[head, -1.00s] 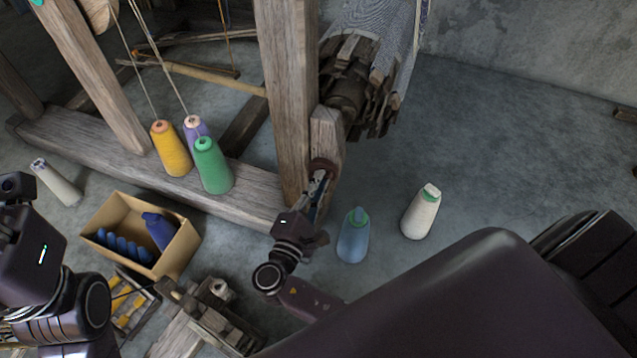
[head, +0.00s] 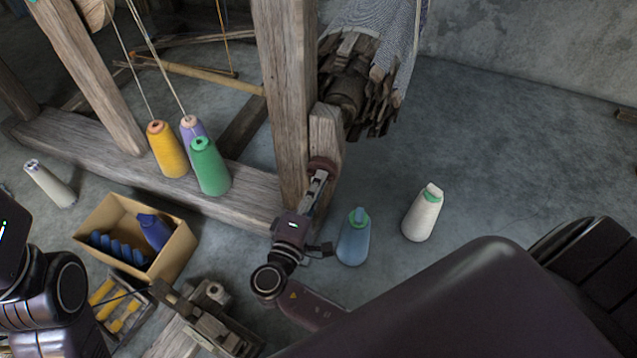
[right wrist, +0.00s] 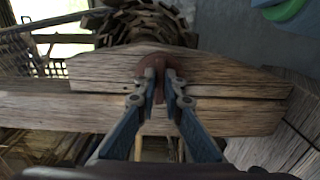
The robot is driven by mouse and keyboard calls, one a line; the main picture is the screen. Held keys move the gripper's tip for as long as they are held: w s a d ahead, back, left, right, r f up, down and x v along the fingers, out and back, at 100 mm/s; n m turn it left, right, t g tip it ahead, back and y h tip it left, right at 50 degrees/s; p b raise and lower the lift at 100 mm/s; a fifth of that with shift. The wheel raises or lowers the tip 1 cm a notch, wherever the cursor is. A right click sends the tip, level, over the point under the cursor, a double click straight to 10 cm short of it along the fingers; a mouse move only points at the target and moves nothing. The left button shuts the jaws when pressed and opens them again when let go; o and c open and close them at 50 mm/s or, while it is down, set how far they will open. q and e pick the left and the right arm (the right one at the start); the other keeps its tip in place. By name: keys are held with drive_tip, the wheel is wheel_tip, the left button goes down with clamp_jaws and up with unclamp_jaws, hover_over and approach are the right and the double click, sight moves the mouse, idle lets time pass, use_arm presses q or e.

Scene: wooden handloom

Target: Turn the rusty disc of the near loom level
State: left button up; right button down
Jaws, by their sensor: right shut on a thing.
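The rusty disc (head: 322,164) is a small reddish-brown round piece on the wooden post of the near loom (head: 289,90). It also shows in the right wrist view (right wrist: 158,66), mostly hidden behind my fingertips. My right gripper (head: 318,178) is at the disc, its two fingers closed on a part of it; in the right wrist view the gripper (right wrist: 161,78) covers its middle. How far the disc is tilted cannot be told. My left arm is at the left edge of the head view; its fingers are not visible.
A blue cone (head: 354,240) and a white cone (head: 423,214) stand on the floor right of my right gripper. Yellow (head: 168,152), purple (head: 191,128) and green (head: 211,168) cones stand on the loom's beam. A cardboard box (head: 180,252) lies left.

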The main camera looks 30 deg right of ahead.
idle(0.3)
drive_tip(key=c, duration=2)
unclamp_jaws()
drive_tip(key=shift+c, duration=0.2)
drive_tip(key=v, duration=1.2)
